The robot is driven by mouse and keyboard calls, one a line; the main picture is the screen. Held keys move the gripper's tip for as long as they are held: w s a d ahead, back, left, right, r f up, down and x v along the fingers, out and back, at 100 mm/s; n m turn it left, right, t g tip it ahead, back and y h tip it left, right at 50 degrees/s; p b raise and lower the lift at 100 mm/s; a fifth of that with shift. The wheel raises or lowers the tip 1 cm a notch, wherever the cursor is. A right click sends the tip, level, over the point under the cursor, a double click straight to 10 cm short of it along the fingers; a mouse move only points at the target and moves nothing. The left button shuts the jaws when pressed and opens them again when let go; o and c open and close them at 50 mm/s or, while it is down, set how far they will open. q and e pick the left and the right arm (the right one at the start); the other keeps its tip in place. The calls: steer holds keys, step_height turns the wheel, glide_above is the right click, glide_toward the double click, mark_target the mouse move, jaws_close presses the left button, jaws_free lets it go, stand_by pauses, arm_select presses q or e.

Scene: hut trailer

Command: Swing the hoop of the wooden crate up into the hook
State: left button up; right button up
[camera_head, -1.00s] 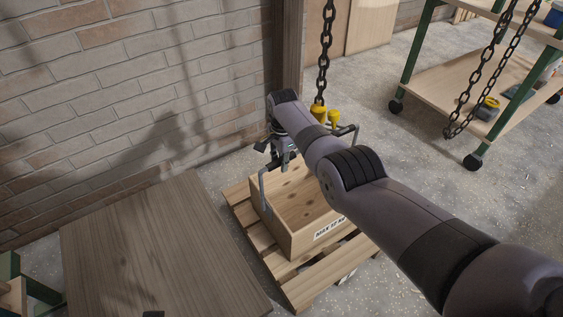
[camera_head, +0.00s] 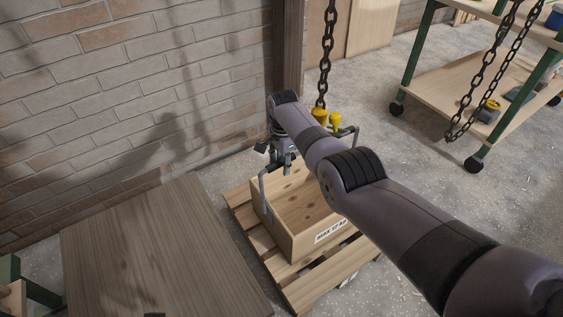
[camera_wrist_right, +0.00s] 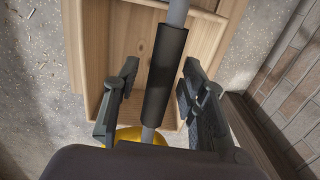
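The wooden crate (camera_head: 290,236) stands on a pallet in the head view, with a label on its front. Its grey metal hoop (camera_head: 263,192) is raised above the crate, and its far corner shows behind my arm. The yellow hook (camera_head: 320,114) hangs on a chain just above my right forearm; whether it touches the hoop is hidden. My right gripper (camera_head: 279,156) is at the hoop. In the right wrist view its fingers (camera_wrist_right: 155,97) stand open on both sides of the hoop's black grip (camera_wrist_right: 165,72), with gaps visible. Yellow (camera_wrist_right: 140,136) shows below the grip. My left gripper is not in view.
The pallet (camera_head: 303,291) lies on the concrete floor near a brick wall (camera_head: 130,90). A wooden tabletop (camera_head: 150,250) fills the lower left. A wheeled green-framed shelf (camera_head: 450,85) stands at the right, with a loose chain loop (camera_head: 485,75) in front of it.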

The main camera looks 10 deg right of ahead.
stand_by(0.3)
step_height(320, 180, up, 12)
steer(key=shift+s, duration=0.25)
stand_by(0.3)
steer(key=shift+f, duration=0.1)
